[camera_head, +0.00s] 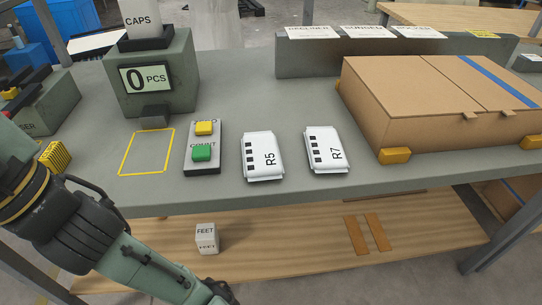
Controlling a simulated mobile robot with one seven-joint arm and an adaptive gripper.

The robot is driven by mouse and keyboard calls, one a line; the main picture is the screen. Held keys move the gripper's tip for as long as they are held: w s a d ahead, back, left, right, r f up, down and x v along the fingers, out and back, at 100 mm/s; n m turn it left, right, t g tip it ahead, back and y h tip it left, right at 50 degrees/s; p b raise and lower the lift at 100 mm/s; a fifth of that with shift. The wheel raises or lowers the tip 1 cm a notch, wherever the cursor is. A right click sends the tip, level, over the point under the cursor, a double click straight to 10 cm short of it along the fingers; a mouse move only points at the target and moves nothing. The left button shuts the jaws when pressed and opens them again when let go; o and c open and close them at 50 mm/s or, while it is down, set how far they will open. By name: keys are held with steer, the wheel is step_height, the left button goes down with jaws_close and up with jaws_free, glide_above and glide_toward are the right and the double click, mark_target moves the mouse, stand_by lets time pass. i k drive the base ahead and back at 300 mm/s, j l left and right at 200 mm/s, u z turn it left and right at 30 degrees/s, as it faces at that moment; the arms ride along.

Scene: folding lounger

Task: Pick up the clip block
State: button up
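No object in the head view is marked as a clip block, and I cannot tell which one it is. Two white blocks with black squares along one side lie on the grey bench: the R5 block (262,157) and, to its right, the R7 block (327,149). A small white block marked FEET (206,238) stands on the wooden lower shelf. My arm crosses the lower left and leaves through the bottom edge. My gripper is not visible, so its hold and opening are hidden.
On the grey bench (234,87) stand a counter (180,70) reading 0 PCS, a button box (204,146) and a large cardboard box (400,98). A yellow outlined square (147,151) is empty. Two brown strips (366,233) lie on the lower shelf (290,235).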

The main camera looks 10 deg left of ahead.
mark_target(56, 157)
steer(key=u, duration=1.45)
steer(key=l+u, duration=0.2)
steer(key=l, duration=0.2)
steer(key=k+l+u, duration=0.15)
steer(key=l, duration=0.25)
